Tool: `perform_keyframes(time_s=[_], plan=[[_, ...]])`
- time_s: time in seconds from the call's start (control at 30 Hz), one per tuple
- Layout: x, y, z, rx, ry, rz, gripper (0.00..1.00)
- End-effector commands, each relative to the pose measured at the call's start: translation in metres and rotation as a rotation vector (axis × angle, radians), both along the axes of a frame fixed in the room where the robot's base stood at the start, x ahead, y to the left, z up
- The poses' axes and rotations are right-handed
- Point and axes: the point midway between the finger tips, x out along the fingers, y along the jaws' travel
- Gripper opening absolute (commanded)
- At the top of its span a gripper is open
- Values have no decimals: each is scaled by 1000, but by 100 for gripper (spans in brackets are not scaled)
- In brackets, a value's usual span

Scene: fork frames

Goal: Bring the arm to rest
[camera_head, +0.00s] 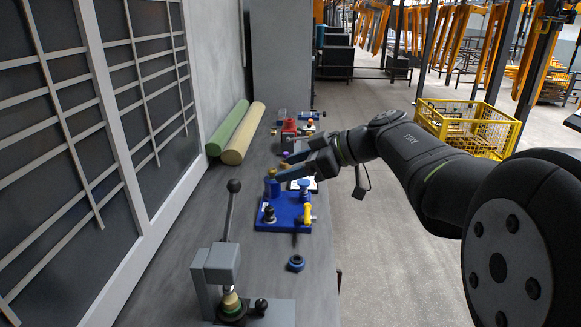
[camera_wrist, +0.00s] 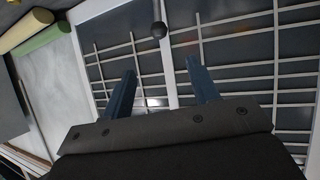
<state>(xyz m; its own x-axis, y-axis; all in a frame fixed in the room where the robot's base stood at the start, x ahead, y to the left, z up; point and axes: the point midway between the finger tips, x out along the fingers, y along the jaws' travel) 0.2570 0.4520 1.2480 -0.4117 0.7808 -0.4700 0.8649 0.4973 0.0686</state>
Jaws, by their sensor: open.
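My gripper (camera_head: 283,170) is over the workbench in the head view, its fingers pointing left above the far part of a blue fixture (camera_head: 287,221). In the wrist view my gripper (camera_wrist: 160,78) shows two blue fingers spread well apart with nothing between them. My dark arm reaches in from the right side of the head view. Whether the fingers touch anything on the fixture cannot be told from the head view.
A blue ring (camera_head: 296,263) lies between press and fixture. Green (camera_head: 228,128) and tan (camera_head: 243,134) rolls lie by the wall.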

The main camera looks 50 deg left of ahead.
Motion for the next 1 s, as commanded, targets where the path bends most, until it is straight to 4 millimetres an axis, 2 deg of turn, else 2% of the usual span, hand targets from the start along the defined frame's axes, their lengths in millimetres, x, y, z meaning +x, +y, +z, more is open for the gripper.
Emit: perform_keyframes(time_s=[0.27,1.0], plan=[[-6,11,-7,-1,2,2,55],[-62,119,-72,0,0,1,55]])
